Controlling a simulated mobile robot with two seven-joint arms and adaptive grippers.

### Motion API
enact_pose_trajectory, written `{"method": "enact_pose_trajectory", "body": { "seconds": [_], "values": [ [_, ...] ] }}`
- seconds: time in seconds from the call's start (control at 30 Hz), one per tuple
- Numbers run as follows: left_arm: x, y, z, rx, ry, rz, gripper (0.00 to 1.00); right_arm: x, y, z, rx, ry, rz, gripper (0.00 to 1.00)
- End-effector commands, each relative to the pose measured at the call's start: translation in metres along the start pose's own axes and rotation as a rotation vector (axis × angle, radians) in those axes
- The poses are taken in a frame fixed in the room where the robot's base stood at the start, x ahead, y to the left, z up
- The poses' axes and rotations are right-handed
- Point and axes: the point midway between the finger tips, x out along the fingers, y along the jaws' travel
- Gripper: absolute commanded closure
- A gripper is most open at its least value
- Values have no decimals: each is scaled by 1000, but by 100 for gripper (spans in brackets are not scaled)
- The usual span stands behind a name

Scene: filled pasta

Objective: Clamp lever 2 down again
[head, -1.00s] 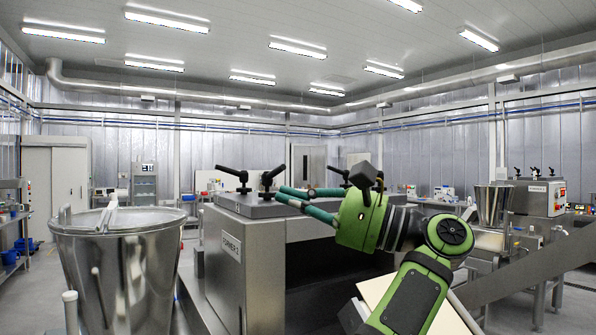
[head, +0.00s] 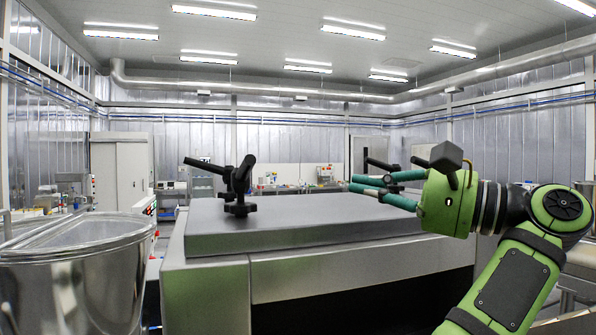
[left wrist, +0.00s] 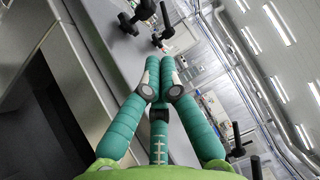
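The grey lid (head: 310,217) of the steel machine lies flat. At its left, black clamp levers (head: 238,188) overlap, with one handle pointing left and one standing up. Another black lever (head: 376,163) stands behind the finger tips. I cannot tell which is lever 2. My left gripper (head: 352,184) has teal fingers pointing left over the lid's right part, apart from the left levers. Its fingers converge towards the tips, and nothing shows held. In the left wrist view, the fingers (left wrist: 160,82) point towards black levers (left wrist: 130,20) on the lid. My right gripper is not in view.
A large steel vessel (head: 75,280) with a lid stands at the front left, close to the machine's steel body (head: 208,295). Work benches line the far wall. The lid is clear between the left levers and my fingers.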

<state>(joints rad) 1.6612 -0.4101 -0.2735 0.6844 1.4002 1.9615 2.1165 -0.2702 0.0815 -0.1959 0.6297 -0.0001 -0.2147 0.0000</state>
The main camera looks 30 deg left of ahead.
Motion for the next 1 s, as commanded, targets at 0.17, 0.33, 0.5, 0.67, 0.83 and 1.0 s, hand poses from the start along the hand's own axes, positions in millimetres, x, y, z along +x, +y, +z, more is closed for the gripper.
{"method": "enact_pose_trajectory", "body": {
  "seconds": [0.17,0.33,0.5,0.67,0.83,1.0],
  "values": [
    [0,0,0,0,0,0,100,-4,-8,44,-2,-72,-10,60],
    [3,0,-1,1,2,0,100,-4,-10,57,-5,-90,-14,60],
    [19,2,-1,0,4,4,100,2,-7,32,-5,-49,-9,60],
    [51,1,0,0,0,4,100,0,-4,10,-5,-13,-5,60],
    [89,-3,0,0,-5,0,100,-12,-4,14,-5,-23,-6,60],
    [111,-2,9,-2,-1,0,100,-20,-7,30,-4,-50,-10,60]
  ]
}}
